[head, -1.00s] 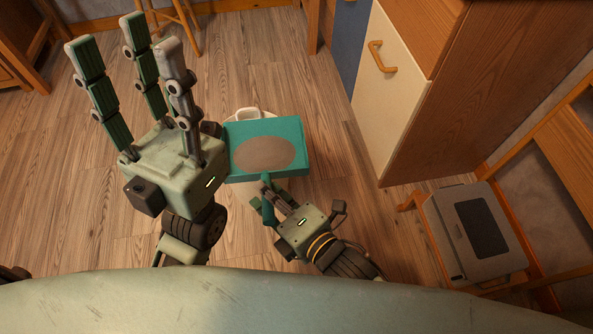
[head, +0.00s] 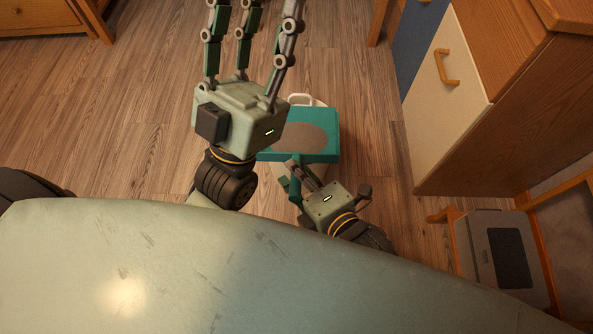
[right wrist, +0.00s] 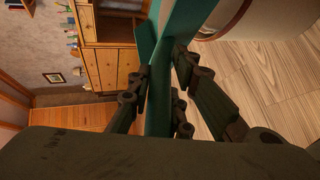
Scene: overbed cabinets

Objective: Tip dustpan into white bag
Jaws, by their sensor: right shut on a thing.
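The teal dustpan (head: 333,142) carries a grey-brown oval layer of dirt (head: 300,137) and looks roughly level in the head view. My right gripper (head: 296,180) is shut on its handle, which also shows in the right wrist view (right wrist: 160,88). The white bag (head: 300,99) is mostly hidden beneath the dustpan; only its handle and a bit of edge show. A pale rounded side, likely the bag, shows in the right wrist view (right wrist: 275,16). My left gripper (head: 248,15) is empty, its fingers spread and pointing up the picture, left of the dustpan.
A cabinet with a cream door (head: 445,90) stands to the right. A grey boxy item (head: 475,255) sits by a wooden frame at the lower right. A wooden drawer unit (right wrist: 112,65) shows in the right wrist view. Wood floor (head: 130,120) is clear at left.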

